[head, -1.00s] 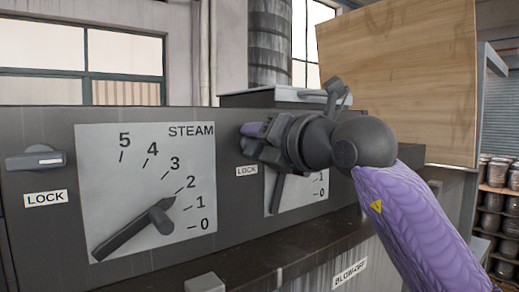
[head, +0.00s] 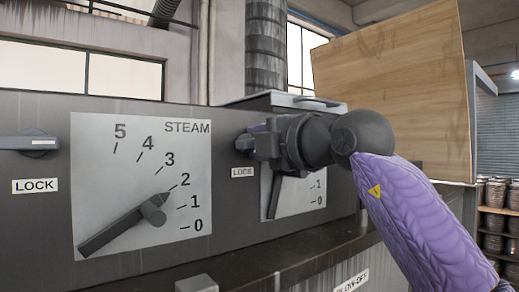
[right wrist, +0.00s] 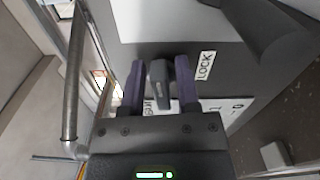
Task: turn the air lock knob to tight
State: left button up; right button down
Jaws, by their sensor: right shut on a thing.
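The lock knob (right wrist: 158,82) beside the right-hand dial is a small dark grey lever above a white LOCK label (head: 243,172). My right gripper (right wrist: 160,78) has its two purple fingers on either side of this knob and is shut on it. In the head view my right gripper (head: 247,141) comes in from the right and hides most of the knob. The label also shows in the right wrist view (right wrist: 206,66). The right-hand dial plate (head: 307,205) is partly hidden behind the gripper, so its title cannot be read. My left gripper is not in view.
The steam dial (head: 105,185) with its long dark pointer is on the left of the same grey panel. Another lock knob (head: 28,142) sits at the far left. A ledge (head: 270,262) runs below. A wooden board (head: 400,80) stands behind my right arm.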

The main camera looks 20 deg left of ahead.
jog(key=shift+f+m, duration=0.15)
jog(key=shift+m, duration=0.55)
jog(key=c, duration=0.6)
grip_release()
jog(key=shift+b, duration=0.35)
jog(key=b+v, duration=0.5)
jog(key=v, duration=0.5)
jog(key=shift+b, duration=0.35)
